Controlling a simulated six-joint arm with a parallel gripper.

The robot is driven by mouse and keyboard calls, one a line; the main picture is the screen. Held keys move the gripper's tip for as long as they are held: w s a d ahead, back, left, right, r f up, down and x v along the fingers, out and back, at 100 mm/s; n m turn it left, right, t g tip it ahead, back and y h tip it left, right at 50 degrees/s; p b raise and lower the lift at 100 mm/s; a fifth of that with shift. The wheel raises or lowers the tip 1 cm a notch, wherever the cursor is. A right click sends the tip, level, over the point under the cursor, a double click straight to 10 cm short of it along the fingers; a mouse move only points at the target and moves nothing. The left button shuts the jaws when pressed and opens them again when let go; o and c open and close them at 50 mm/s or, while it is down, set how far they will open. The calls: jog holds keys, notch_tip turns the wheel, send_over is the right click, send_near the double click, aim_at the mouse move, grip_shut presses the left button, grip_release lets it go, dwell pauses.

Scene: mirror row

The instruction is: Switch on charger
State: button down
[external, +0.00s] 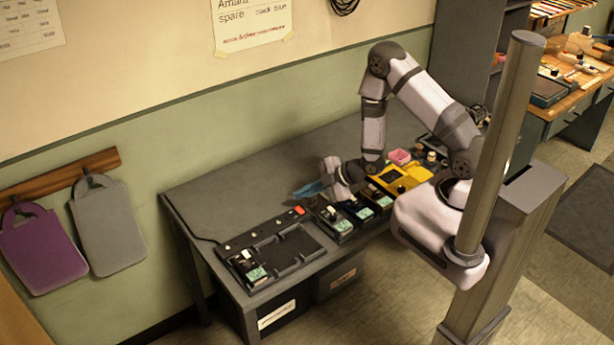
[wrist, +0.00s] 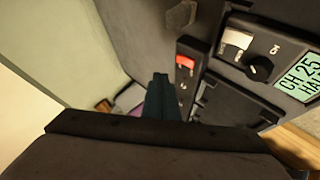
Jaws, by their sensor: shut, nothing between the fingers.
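The charger (external: 320,254) is a dark tray at the near left of the bench, with a row of small lights along its back strip. A red switch (external: 299,210) sits at the right end of that strip; it also shows in the wrist view (wrist: 185,62). My gripper (external: 303,193) is shut and empty, its blue-green fingers close behind the red switch in the external view. In the wrist view the fingertips (wrist: 160,76) are just left of the switch; I cannot tell their height above it. Whether the switch is on is not clear.
A unit with a green label (external: 256,273) sits in the charger's left end. Several similar units (external: 362,210) stand right of the charger; one with a knob (wrist: 260,68) is close in the wrist view. A yellow tray (external: 418,173) lies beyond. The bench's back left is clear.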

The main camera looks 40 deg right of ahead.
aim_at(303, 211)
jog(key=shift+w+f+b, duration=0.15)
jog(key=shift+f+b, duration=0.55)
jog(key=shift+f, duration=0.45)
jog(key=shift+f, duration=0.1)
dwell(1.2)
jog(key=shift+f+b, duration=0.3)
jog(key=shift+b, duration=0.2)
jog(key=shift+w+f+b, duration=0.1)
jog(key=shift+f+b, duration=0.2)
dwell(0.6)
jog(key=shift+r, duration=0.1)
jog(key=shift+r+p, duration=0.45)
jog(key=shift+r, duration=0.2)
dwell(0.3)
jog(key=shift+s+r+p, duration=0.25)
jog(key=shift+r+p, duration=0.7)
jog(key=shift+r, duration=0.3)
jog(key=shift+s+r+p, duration=0.2)
jog(key=shift+r+p, duration=0.7)
jog(key=shift+r, duration=0.35)
